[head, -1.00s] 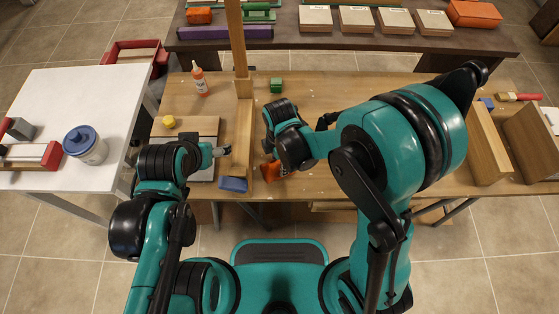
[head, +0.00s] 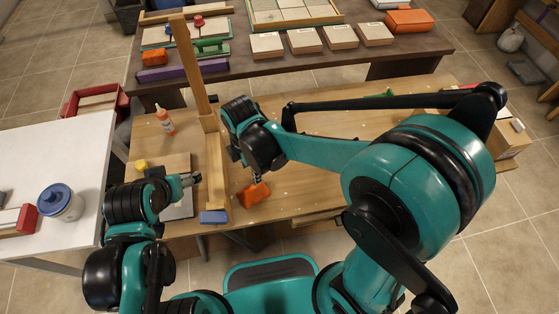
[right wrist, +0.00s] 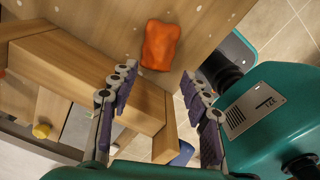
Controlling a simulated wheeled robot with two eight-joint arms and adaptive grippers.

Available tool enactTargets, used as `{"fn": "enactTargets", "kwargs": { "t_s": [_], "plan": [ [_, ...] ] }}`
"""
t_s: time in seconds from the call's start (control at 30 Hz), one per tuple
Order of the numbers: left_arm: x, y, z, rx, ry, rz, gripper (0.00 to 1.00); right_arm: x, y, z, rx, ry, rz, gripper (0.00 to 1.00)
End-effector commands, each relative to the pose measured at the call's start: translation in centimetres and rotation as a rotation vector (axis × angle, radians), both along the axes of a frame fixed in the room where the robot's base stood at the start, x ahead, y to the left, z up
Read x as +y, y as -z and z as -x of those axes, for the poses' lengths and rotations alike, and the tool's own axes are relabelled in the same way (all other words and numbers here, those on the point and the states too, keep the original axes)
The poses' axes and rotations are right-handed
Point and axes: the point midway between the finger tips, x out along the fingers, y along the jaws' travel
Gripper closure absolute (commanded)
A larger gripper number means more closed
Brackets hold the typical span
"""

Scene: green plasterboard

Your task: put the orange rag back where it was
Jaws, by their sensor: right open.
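The orange rag (head: 254,194) lies crumpled on the wooden workbench (head: 330,130), near its front edge and right of a long wooden beam (head: 216,170). In the right wrist view the rag (right wrist: 160,45) lies beyond the fingertips, not between them. My right gripper (head: 257,178) points down at the rag in the head view. In the wrist view its fingers (right wrist: 158,80) are spread apart and empty. My left gripper (head: 190,180) is left of the beam, over a board; its fingers are too small to read.
A blue block (head: 213,217) sits at the beam's front end. A tall wooden post (head: 190,70) rises behind it. A glue bottle (head: 165,120) and a yellow knob (head: 141,165) stand to the left. The bench behind the rag, right of the beam, looks mostly clear.

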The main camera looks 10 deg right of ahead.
Motion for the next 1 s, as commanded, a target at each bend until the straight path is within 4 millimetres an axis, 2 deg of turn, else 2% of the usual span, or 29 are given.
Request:
{"fn": "enactTargets", "kwargs": {
  "t_s": [0.17, 0.27, 0.4, 0.5, 0.7, 0.83, 1.0],
  "plan": [
    [0.0, 0.0, 0.0, 0.0, 0.0, 0.0, 0.25, -1.6, -1.5, 0.0, -0.041, 0.146, -0.021, 0.53],
    [0.0, 0.0, 0.0, 0.0, 0.0, 0.0, 0.25, -4.2, -3.6, 0.3, -0.105, 0.388, -0.063, 0.53],
    [0.0, 0.0, 0.0, 0.0, 0.0, 0.0, 0.25, -8.6, -6.8, 1.2, -0.217, 0.836, -0.17, 0.53],
    [0.0, 0.0, 0.0, 0.0, 0.0, 0.0, 0.25, -11.6, -8.4, 2.3, -0.287, 1.155, -0.27, 0.53],
    [0.0, 0.0, 0.0, 0.0, 0.0, 0.0, 0.25, -15.9, -10.1, 4.3, -0.378, 1.655, -0.479, 0.53],
    [0.0, 0.0, 0.0, 0.0, 0.0, 0.0, 0.25, -17.2, -10.5, 5.1, -0.401, 1.827, -0.573, 0.53],
    [0.0, 0.0, 0.0, 0.0, 0.0, 0.0, 0.25, -17.7, -10.7, 5.3, -0.407, 1.895, -0.611, 0.53]
  ]
}}
